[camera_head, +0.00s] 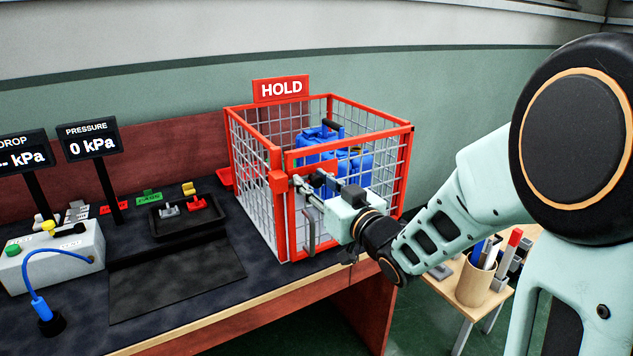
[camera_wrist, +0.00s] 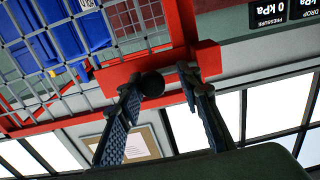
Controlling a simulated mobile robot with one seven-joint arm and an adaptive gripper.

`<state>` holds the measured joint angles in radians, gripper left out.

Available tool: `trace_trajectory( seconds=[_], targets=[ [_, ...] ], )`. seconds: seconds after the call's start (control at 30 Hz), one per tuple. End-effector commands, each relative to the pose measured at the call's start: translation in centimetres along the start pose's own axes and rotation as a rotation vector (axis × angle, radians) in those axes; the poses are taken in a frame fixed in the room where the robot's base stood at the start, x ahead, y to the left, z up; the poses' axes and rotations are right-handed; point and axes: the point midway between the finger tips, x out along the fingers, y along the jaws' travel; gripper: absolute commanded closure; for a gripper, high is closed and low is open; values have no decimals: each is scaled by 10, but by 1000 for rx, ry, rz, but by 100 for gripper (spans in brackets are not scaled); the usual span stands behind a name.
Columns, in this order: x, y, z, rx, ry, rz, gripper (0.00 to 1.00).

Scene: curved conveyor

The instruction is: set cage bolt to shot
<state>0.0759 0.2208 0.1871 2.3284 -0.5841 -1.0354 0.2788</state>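A red wire cage (camera_head: 290,245) stands on the bench under a HOLD sign (camera_head: 281,88). A red bracket of the cage bolt (camera_head: 277,182) sits on its front corner post. In the wrist view, a dark round bolt knob (camera_wrist: 151,84) stands out from a red plate (camera_wrist: 160,65). My gripper (camera_head: 310,187) is at the cage's front, close to that corner. Its fingers (camera_wrist: 165,80) are apart, with the knob between their tips, nearer the left finger; I cannot tell if they touch. The bolt's tip is hidden, so its position is unclear.
Blue items (camera_head: 345,160) are inside the cage. A grey door handle (camera_head: 309,232) hangs below my gripper. Left of the cage are a black tray (camera_head: 185,222), a dark mat (camera_head: 175,280) and a control box (camera_head: 50,262). A pen cup (camera_head: 474,284) stands right, behind my arm.

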Motion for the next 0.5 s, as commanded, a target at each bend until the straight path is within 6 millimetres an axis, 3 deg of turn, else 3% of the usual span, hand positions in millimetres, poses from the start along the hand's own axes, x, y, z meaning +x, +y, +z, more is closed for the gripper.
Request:
trace_trajectory(
  seconds=[0.3, 0.5],
  targets=[
    [-3, 2, 0, 0, 0, 5, 65],
    [-30, 3, -1, -1, 0, 8, 65]
  ],
)
